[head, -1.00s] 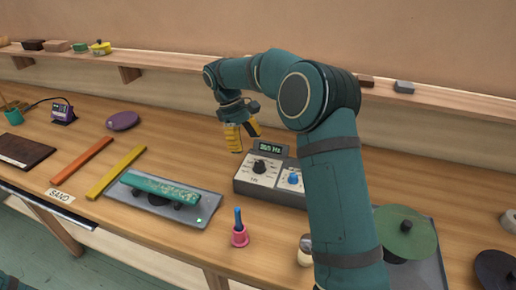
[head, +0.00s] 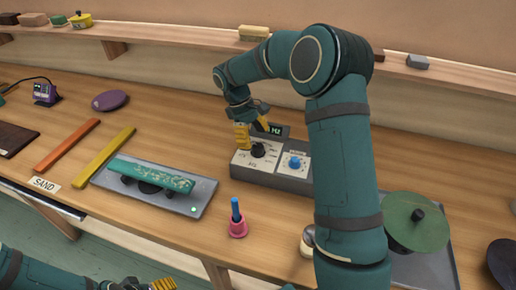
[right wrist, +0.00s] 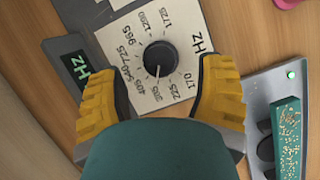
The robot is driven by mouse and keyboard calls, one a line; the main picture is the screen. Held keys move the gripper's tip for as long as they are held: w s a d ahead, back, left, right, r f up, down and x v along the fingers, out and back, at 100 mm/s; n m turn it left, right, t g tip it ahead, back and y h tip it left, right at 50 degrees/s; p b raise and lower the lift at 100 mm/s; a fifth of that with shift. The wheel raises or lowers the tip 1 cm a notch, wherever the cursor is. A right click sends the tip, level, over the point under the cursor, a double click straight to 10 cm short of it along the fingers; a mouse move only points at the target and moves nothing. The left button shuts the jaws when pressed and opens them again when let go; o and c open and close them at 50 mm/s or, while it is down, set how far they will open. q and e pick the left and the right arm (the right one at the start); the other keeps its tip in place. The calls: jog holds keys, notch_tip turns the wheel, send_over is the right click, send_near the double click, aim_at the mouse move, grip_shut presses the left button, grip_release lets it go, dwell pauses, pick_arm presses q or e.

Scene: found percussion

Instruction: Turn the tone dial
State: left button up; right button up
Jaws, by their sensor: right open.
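The tone box (head: 268,178) is a grey unit on the bench with a white Hz scale plate and a small green-lit display (head: 277,130), partly hidden by my finger. Its black tone dial (head: 258,150) also shows in the right wrist view (right wrist: 160,58), ringed by numbers, its white pointer line toward the low numbers. My right gripper (head: 254,138) is open just above the dial. In the right wrist view its yellow fingers (right wrist: 160,82) stand on either side of the dial, apart from it. My left gripper (head: 150,285) is partly visible at the bottom edge.
A blue knob (head: 295,162) sits on the same box, right of the dial. A grey tray (head: 200,190) with a green bar, a pink-and-blue bell-like item (head: 237,222) and a green disc (head: 416,222) stand nearby. A shelf (head: 440,88) runs behind.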

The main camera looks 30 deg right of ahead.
aim_at(258, 146)
jog(key=shift+x, duration=1.8)
grip_shut()
